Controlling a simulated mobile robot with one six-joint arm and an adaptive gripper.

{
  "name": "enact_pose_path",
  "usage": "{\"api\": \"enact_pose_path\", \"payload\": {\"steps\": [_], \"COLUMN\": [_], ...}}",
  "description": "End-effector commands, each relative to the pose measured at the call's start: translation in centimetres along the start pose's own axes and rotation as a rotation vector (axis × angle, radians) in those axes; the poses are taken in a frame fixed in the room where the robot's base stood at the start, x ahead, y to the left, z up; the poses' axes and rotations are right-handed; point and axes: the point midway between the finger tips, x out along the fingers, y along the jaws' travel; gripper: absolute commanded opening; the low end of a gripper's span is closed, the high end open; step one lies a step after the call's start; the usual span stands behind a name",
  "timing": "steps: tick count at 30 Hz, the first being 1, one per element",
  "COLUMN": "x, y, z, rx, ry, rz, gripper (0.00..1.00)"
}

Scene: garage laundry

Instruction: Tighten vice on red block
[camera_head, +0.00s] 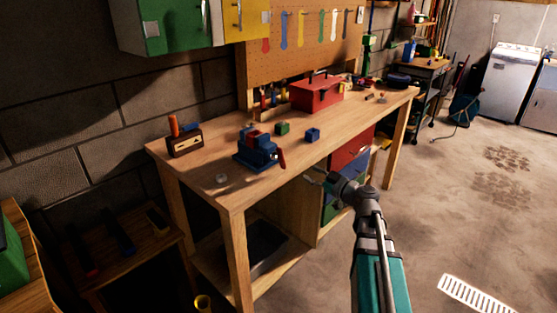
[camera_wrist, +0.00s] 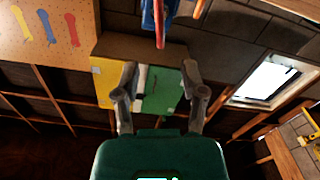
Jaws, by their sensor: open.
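The blue vice (camera_head: 252,160) stands on the workbench near its front left part. A red block (camera_head: 253,132) shows at the top of the vice, apparently between its jaws; I cannot tell how tightly it sits. The vice's red handle (camera_head: 282,159) is at its right side, by the front edge. In the wrist view the red handle (camera_wrist: 160,28) hangs at the top edge beside part of the blue vice (camera_wrist: 148,12). My gripper (camera_head: 315,179) is in front of the bench, right of the handle and apart from it. Its two fingers (camera_wrist: 161,97) are spread with nothing between them.
On the wooden workbench (camera_head: 205,187) are a red toolbox (camera_head: 316,94), a green block (camera_head: 283,128), a blue block (camera_head: 313,135) and a wooden box (camera_head: 185,143) with tools. A pegboard and wall cabinets stand behind.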

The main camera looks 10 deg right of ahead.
Motion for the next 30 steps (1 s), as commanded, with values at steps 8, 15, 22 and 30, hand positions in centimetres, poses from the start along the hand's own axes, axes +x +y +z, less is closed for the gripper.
{"api": "enact_pose_path", "payload": {"steps": [8, 15, 22, 30], "x": [0.7, 3.0, 6.3, 10.5], "y": [0.0, 0.0, 0.1, 0.0], "z": [0.0, 0.0, 0.0, 0.0], "rx": [0.001, 0.002, 0.002, 0.002], "ry": [0.0, 0.001, 0.001, 0.001], "rz": [-0.001, -0.003, -0.004, -0.003], "gripper": [0.54, 0.54, 0.54, 0.54]}}
